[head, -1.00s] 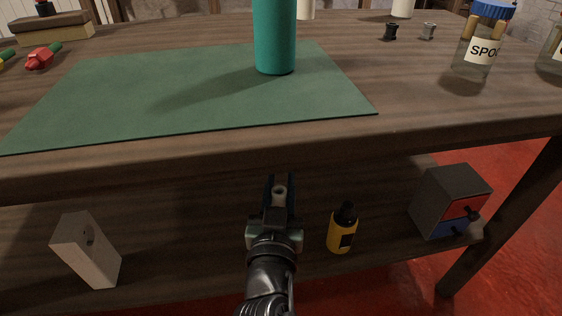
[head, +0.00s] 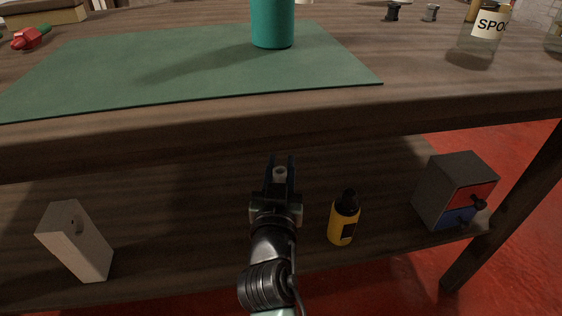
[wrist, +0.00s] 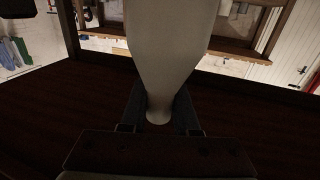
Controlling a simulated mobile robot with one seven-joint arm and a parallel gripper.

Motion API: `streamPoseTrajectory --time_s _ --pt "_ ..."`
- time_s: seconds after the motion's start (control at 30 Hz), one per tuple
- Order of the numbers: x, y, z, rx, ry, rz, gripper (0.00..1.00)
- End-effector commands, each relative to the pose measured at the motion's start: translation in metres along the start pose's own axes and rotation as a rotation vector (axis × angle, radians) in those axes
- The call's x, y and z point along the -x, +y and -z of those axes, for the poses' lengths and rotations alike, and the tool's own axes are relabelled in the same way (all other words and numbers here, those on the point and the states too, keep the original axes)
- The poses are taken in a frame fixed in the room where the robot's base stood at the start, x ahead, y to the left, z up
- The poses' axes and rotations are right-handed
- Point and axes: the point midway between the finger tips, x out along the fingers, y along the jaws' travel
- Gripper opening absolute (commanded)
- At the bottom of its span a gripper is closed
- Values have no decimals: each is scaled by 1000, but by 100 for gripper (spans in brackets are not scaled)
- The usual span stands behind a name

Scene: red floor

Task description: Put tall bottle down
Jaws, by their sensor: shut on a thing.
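My gripper (head: 279,176) is shut on a pale, smooth tapered bottle, which I take to be the tall bottle. In the wrist view the bottle (wrist: 171,45) fills the upper middle, and its narrow end sits between the two fingers (wrist: 159,112). In the head view only a small pale tip of the bottle (head: 280,172) shows between the fingers. The rest is hidden there, and I cannot tell whether it touches a surface. The gripper appears in front of the wooden table's lower shelf (head: 170,215).
A teal cylinder (head: 272,25) stands on a green mat (head: 190,70) on the tabletop. On the shelf are a white block (head: 76,243) at left, a yellow black-capped bottle (head: 343,220) just right of my gripper, and a grey drawer box (head: 440,195) at right. Shelf space between block and gripper looks clear.

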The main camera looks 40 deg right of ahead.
Motion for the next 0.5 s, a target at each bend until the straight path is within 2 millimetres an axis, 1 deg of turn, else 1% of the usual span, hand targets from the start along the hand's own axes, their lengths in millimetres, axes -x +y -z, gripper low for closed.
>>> streamPoseTrajectory --time_s 0.1,0.13,0.27,0.3,0.5 --pt "0 0 -4 0 0 0 0" --pt "0 0 -3 0 0 0 35" --pt "0 0 -3 0 -1 0 58" --pt "0 0 -3 0 -1 0 59" --pt "0 0 -3 0 -1 0 59"
